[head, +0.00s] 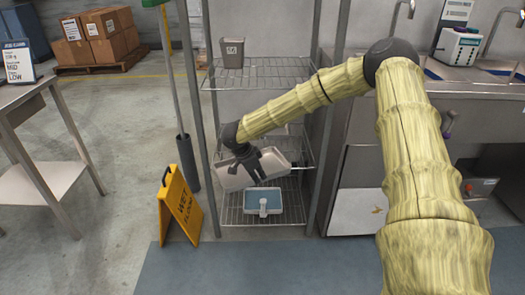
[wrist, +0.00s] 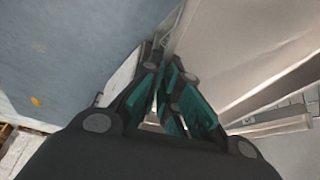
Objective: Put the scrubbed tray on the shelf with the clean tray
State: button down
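A grey metal tray (head: 232,180) shows tilted at the middle level of the wire rack. My gripper (head: 257,172) is in front of it at its near side and covers part of it. In the wrist view my gripper's fingers (wrist: 163,75) are drawn close together at the rim of a large pale tray surface (wrist: 235,50), and they appear shut on that rim. I cannot tell whether the tray rests on the shelf, or whether a second metal tray lies behind it. A white tray with a blue inside (head: 276,200) sits on the bottom shelf (head: 235,215), with a small white object in it.
A grey bin (head: 232,52) stands on the top shelf. Rack posts (head: 325,130) flank the shelves closely. A yellow wet-floor sign (head: 180,205) and a pole in a dark holder (head: 188,160) stand at the left. A steel sink counter (head: 475,88) is at the right.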

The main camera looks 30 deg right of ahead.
aim_at(268, 154)
jog(key=shift+s+d+f+m+g+b, duration=0.25)
jog(key=shift+d+m+b, duration=0.55)
jog(key=shift+b, duration=0.35)
jog(key=shift+s+d+f+m+g+b, duration=0.2)
jog(key=shift+d+f+m+g+b, duration=0.1)
jog(key=shift+d+m+b, duration=0.7)
jog(key=shift+s+d+f+m+g+b, duration=0.25)
jog(key=shift+d+m+b, duration=0.3)
jog(key=shift+b, duration=0.75)
jog(key=w+d+b, duration=0.1)
jog(key=w+d, duration=0.2)
jog(key=w, duration=0.2)
jog(key=w+d+b, duration=0.2)
jog(key=w+d, duration=0.1)
jog(key=w, duration=0.2)
jog(key=w+d+b, duration=0.1)
jog(key=w+d, duration=0.2)
jog(key=w, duration=0.2)
jog(key=shift+w+d, duration=0.1)
jog(key=shift+d, duration=0.1)
notch_tip(268, 154, down, 4)
jog(key=shift+r+b, duration=0.25)
jog(key=shift+b, duration=0.8)
jog(key=shift+r, duration=0.1)
jog(key=c, duration=1.6)
grip_release()
jog(key=shift+c, duration=0.2)
